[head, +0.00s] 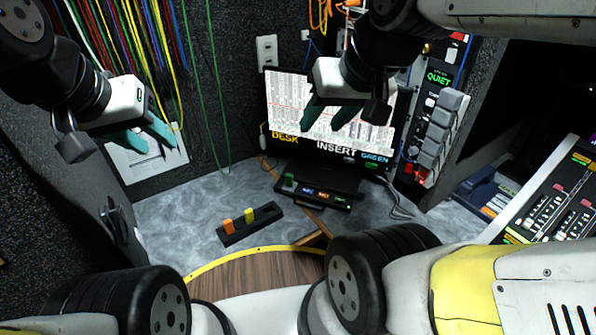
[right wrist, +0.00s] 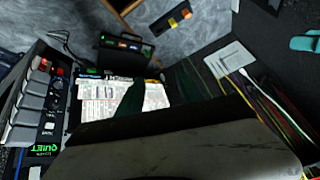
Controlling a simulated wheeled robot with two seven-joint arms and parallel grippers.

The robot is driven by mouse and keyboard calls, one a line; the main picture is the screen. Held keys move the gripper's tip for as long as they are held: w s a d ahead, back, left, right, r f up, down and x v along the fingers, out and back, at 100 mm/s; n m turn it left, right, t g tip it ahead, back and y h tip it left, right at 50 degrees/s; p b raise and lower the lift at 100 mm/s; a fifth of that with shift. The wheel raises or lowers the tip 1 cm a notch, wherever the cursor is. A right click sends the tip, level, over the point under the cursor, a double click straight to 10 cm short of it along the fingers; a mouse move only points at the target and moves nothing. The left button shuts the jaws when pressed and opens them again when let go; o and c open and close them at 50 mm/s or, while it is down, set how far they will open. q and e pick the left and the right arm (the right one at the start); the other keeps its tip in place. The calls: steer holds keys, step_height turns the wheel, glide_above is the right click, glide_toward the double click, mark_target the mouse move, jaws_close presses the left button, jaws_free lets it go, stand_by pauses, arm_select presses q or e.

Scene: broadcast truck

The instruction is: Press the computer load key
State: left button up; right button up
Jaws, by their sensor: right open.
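A small black key panel (head: 313,196) with a row of lit keys, among them blue, red and green, lies on the grey desk below the monitor (head: 335,115). A green knob-like piece stands at its left end. I cannot read which key is the load key. The panel also shows in the right wrist view (right wrist: 126,44). My right gripper (head: 328,118) is open and empty, in front of the monitor screen in the head view, above and apart from the panel.
A black strip (head: 248,224) with orange and yellow pieces lies left of the panel. A unit with grey switches (head: 438,130) and a QUIET sign stands right of the monitor. Colored cables (head: 130,40) hang at the left. A mixing console (head: 560,205) is far right.

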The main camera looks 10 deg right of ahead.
jaws_close()
stand_by(1.5)
